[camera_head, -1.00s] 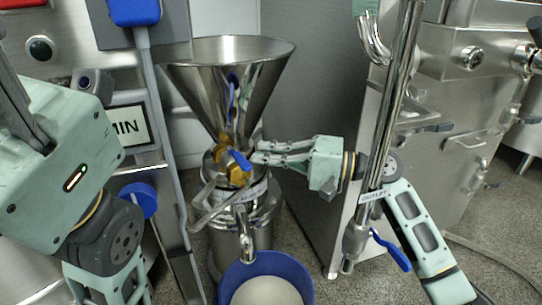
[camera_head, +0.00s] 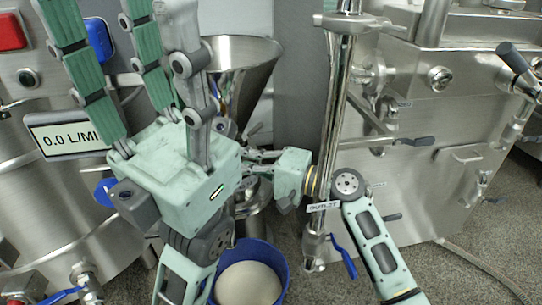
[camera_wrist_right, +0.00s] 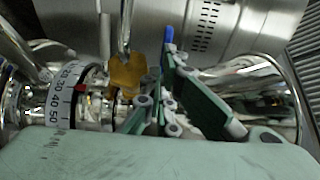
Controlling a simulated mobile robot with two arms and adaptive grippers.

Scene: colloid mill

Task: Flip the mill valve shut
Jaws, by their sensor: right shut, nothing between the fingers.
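The steel mill with its funnel hopper (camera_head: 243,58) stands behind my left gripper in the head view. Its valve is hidden there. In the right wrist view I see the valve's gold-coloured body (camera_wrist_right: 125,75) and the tip of a blue handle (camera_wrist_right: 168,38), just beyond my right fingers. My right gripper (camera_head: 250,158) is shut and empty beside the valve; its green fingers also show in the wrist view (camera_wrist_right: 165,90). I cannot tell whether they touch the handle. My left gripper (camera_head: 125,40) is large in the foreground, fingers spread and pointing up, holding nothing visible.
A blue bucket (camera_head: 284,262) with pale contents stands below the mill. A steel outlet pipe (camera_head: 334,130) with a blue lever (camera_head: 343,256) rises close to my right arm. A flow display (camera_head: 66,137) is at the left. A steel machine (camera_head: 430,180) fills the right.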

